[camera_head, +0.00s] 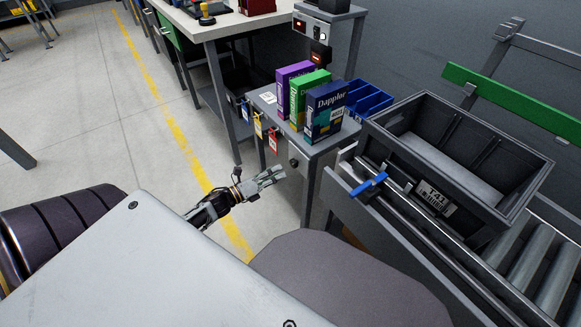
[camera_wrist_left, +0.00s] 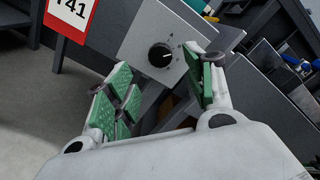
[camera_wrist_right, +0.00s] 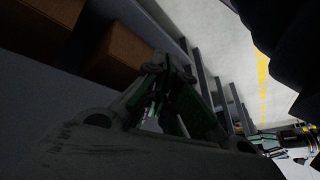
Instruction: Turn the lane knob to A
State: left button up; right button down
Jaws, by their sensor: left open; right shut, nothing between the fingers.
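The lane knob (camera_wrist_left: 160,55) is a round black dial on a grey panel (camera_wrist_left: 140,40), with small markings around it that I cannot read surely. A pale pointer mark seems to face right in the left wrist view. In the head view the knob (camera_head: 294,163) is a small dark dot on the front of the small grey table. My left gripper (camera_head: 278,176) is just left of and below it there. In its wrist view the left gripper (camera_wrist_left: 162,88) is open, its green-padded fingers apart below the knob, not touching it. My right gripper (camera_wrist_right: 165,100) is shut and empty.
Purple, green and navy boxes (camera_head: 326,110) stand on the small table, beside a blue bin (camera_head: 368,100). Coloured tags (camera_head: 258,126) hang from its left edge. A dark crate (camera_head: 400,155) and a blue handle (camera_head: 369,185) are at the right conveyor. Floor at left is clear.

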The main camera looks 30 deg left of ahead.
aim_at(292, 164)
pick_arm(q)
jog(key=shift+x, duration=0.9)
jog(key=shift+b+x, duration=0.8)
jog(key=shift+x, duration=1.35)
jog(key=shift+w+d, duration=0.2)
jog(key=shift+w, duration=0.35)
pick_arm(e)
jog(key=shift+a+f+t+y, duration=0.15)
jog(key=shift+a+f+t, duration=0.05)
jog(key=shift+f, duration=0.8)
jog(key=shift+a+f+t+y, duration=0.15)
jog(key=shift+a+f+t, duration=0.05)
jog(key=shift+f, duration=0.75)
pick_arm(q)
jog(key=c, duration=1)
jog(key=shift+c, duration=0.2)
pick_arm(e)
jog(key=shift+s, duration=0.1)
